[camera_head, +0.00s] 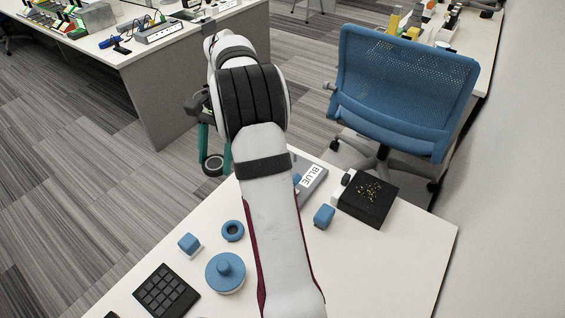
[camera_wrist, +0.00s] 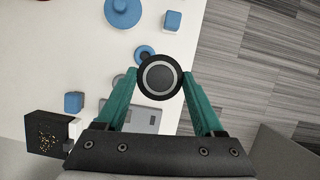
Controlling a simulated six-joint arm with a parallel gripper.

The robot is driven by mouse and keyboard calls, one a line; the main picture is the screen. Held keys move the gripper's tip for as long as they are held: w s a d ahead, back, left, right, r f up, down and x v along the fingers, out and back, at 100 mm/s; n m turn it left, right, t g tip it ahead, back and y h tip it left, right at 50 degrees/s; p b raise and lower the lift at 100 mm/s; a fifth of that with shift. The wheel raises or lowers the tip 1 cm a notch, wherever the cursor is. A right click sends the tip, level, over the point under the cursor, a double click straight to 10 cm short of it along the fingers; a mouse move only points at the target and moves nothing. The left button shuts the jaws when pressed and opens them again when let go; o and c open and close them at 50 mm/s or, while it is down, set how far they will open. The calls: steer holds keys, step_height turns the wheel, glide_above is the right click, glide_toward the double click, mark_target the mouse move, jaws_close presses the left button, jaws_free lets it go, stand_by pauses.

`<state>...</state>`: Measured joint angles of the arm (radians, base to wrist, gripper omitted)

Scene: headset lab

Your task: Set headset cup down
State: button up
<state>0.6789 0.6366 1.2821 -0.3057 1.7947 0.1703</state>
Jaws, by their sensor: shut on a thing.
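The wrist view shows the cup (camera_wrist: 160,76) face on, at the fingertips. In the head view it is held up and appears against the floor past the table's far edge; its exact height is unclear. A grey tray labelled BLUE (camera_head: 312,178) lies on the table, partly hidden by my arm. It also shows in the wrist view (camera_wrist: 146,119), partly behind the left finger.
On the white table are a blue ring (camera_head: 232,231), a blue cube (camera_head: 189,243), a blue knobbed disc (camera_head: 225,272), a blue block (camera_head: 324,216), a black box with specks (camera_head: 368,199) and a black grid pad (camera_head: 163,290). A blue chair (camera_head: 400,90) stands behind.

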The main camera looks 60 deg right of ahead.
steer(key=s+d+f+m+t+h, duration=0.1)
steer(key=s+d+f+m+t, duration=0.1)
steer(key=s+d+m, duration=0.5)
steer(key=s+d+f+m+t+h, duration=0.1)
steer(key=s+d+f+m+h, duration=0.1)
steer(key=d+m, duration=0.55)
steer(key=s+d+f+m+t+h, duration=0.1)
steer(key=s+d+f+m+t, duration=0.3)
steer(key=d, duration=0.6)
steer(key=w+f, duration=0.2)
steer(key=w, duration=0.1)
steer(key=w+a+f+g, duration=0.1)
steer(key=w, duration=0.3)
steer(key=w+f+g, duration=0.1)
steer(key=w+f, duration=0.1)
steer(key=w, duration=0.1)
steer(key=shift+w+a+f+m, duration=0.25)
steer(key=shift+f+m, duration=0.05)
steer(key=shift+m, duration=0.05)
steer(key=shift+w+f, duration=0.1)
steer(key=shift+f, duration=1.9)
